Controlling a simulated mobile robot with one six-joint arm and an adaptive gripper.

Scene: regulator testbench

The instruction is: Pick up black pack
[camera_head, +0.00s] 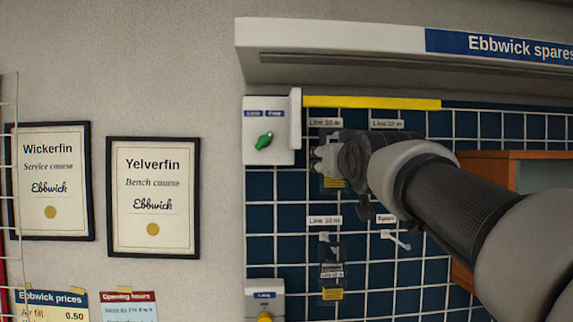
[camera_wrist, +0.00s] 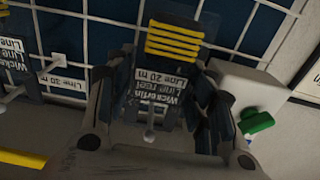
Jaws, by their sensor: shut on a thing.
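The black pack, a flat dark pack with yellow stripes and a white printed label, shows in the wrist view (camera_wrist: 160,75) between my fingers. In the head view only its lower part with yellow stripes (camera_head: 334,183) shows below my gripper (camera_head: 340,158). My gripper also shows in the wrist view (camera_wrist: 163,105), with one dark finger on each side of the pack, shut on it. The pack is at the peg grid, close to the wall. My gripper and arm hide most of it in the head view. I cannot tell whether it is still on its peg.
A white box with a green knob (camera_head: 264,140) sits just left of the pack. Another dark pack (camera_head: 332,272) hangs below. A yellow strip (camera_head: 370,103) and a white shelf (camera_head: 330,50) are above. An empty peg (camera_head: 395,238) sticks out lower right.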

